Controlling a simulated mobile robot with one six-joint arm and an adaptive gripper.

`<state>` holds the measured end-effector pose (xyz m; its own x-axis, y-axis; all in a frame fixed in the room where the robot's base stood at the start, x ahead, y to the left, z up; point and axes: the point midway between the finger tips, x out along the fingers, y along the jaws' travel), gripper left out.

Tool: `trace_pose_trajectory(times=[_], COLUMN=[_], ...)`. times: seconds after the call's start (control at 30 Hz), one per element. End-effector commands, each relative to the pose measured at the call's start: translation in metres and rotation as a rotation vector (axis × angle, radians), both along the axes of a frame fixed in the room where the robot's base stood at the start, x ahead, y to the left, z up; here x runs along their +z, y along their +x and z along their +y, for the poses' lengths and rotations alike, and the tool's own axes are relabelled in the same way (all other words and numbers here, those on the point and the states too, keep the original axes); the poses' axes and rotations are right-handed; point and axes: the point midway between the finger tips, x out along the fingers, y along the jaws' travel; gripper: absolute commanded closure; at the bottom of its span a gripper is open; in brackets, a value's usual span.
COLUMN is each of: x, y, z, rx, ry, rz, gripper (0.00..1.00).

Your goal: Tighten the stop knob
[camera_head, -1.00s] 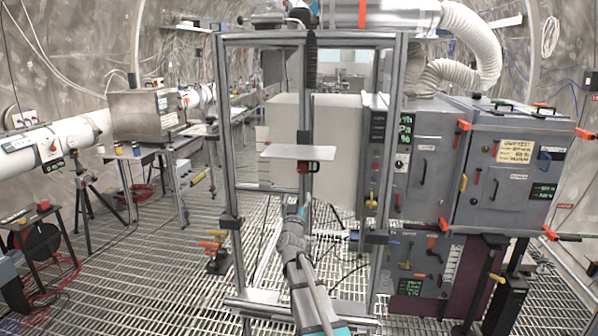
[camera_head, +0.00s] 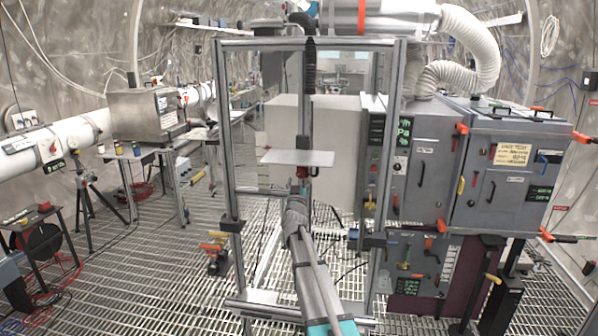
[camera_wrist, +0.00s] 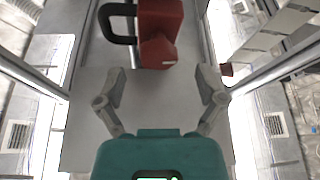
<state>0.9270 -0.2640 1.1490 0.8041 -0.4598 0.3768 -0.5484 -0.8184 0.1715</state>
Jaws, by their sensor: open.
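A red block with a faceted red knob (camera_wrist: 157,50) is at the top centre of the wrist view, in front of the flat grey plate (camera_wrist: 85,125). A black loop handle (camera_wrist: 117,22) sticks out on its left. My gripper (camera_wrist: 161,73) is open, its fingers spread to either side below the knob, holding nothing. In the head view the plate (camera_head: 297,158) sits level inside an aluminium frame, with the red piece (camera_head: 303,172) just under it. My arm reaches up from below; its gripper tips are too small to make out there.
Frame posts (camera_head: 228,150) stand on both sides of my arm. Grey cabinets (camera_head: 505,170) with red and black handles fill the right. A bench with a steel box (camera_head: 143,115) is at left.

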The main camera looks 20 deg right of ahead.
Motion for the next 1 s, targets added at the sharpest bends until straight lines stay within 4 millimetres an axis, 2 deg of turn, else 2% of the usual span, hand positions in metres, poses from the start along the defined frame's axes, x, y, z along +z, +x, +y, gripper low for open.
trace_pose_trajectory(times=[0.03, 0.23, 0.7, 0.77, 1.0], x=[0.005, 0.012, 0.013, 0.013, 0.013], y=[0.009, 0.023, 0.027, 0.027, 0.027], z=[-0.005, -0.014, -0.018, -0.018, -0.018], rx=[0.0, -0.001, -0.002, -0.002, -0.002], ry=[-0.001, 0.001, 0.0, 0.0, 0.0], rz=[0.0, 0.0, -0.001, -0.001, 0.001], gripper=[0.11, 0.11, 0.11, 0.21, 0.65])
